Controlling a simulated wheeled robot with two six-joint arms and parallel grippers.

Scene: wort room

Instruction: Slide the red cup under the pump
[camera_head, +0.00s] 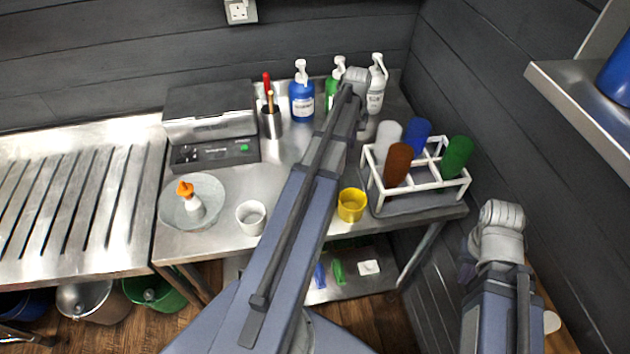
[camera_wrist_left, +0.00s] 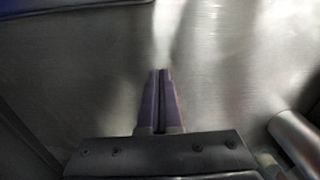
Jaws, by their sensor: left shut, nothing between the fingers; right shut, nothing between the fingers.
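No red cup shows in either view; my left arm covers part of the counter. Three pump bottles stand at the back: a blue one (camera_head: 302,98), a green one (camera_head: 333,92) partly behind my wrist, and a white one (camera_head: 376,90). My left arm reaches across the counter to these bottles, and its gripper is hidden in the head view. In the left wrist view my left gripper (camera_wrist_left: 160,73) is shut and empty over bare brushed metal. My right arm is at the lower right, off the counter; its fingers do not show.
A white cup (camera_head: 251,217) and a yellow cup (camera_head: 351,205) stand near the front edge, either side of my left arm.

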